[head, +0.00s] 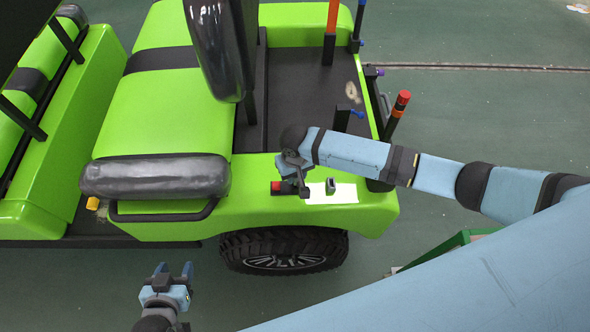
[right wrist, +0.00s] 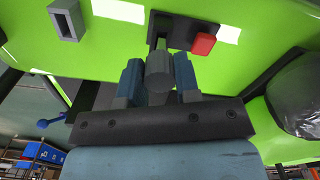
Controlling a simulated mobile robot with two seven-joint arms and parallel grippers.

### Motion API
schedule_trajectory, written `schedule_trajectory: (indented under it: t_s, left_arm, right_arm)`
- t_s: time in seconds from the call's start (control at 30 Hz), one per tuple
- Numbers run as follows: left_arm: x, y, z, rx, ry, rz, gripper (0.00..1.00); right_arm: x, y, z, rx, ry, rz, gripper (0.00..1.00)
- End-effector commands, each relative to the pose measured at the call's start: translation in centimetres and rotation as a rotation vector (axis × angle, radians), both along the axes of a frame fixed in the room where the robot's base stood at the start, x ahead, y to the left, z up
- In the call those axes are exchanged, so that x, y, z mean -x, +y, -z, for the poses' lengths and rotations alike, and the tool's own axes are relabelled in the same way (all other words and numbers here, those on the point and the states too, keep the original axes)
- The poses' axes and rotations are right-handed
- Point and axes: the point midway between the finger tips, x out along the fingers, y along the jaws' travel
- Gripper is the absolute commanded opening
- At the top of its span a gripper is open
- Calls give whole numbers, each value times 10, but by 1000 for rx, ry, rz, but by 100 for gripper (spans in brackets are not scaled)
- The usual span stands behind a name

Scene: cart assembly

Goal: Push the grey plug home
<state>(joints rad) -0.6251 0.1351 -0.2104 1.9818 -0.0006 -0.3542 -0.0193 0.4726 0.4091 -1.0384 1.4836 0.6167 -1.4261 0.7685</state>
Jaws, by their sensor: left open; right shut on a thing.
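The grey plug (right wrist: 159,68) is between the fingers of my right gripper (right wrist: 158,64) in the right wrist view, with its narrower end pointing at a black panel (right wrist: 178,28). The narrow end reaches the dark slot in the panel. How deep it sits I cannot tell. A red block (right wrist: 203,45) is on the panel beside the plug. In the head view my right gripper (head: 294,178) is over the green cart's side, next to the red block (head: 278,187), and hides the plug. My left gripper (head: 172,276) is open and empty, low over the floor in front of the cart.
A grey rectangular hollow piece (head: 331,186) stands on the cart's side; it also shows in the right wrist view (right wrist: 66,20). A dark armrest (head: 155,177) is left of my right gripper. A red-topped post (head: 397,115) rises behind my right arm. Floor around my left gripper is clear.

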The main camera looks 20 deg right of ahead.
Motion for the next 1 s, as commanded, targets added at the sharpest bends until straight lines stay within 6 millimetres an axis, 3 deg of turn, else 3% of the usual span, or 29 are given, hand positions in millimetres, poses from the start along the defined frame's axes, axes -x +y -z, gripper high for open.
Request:
schedule_trajectory:
  t_s: [1.0]
  left_arm:
    - [1,-3,-10,7,5,-5,53]
  right_arm:
    - [0,0,-1,0,0,0,6]
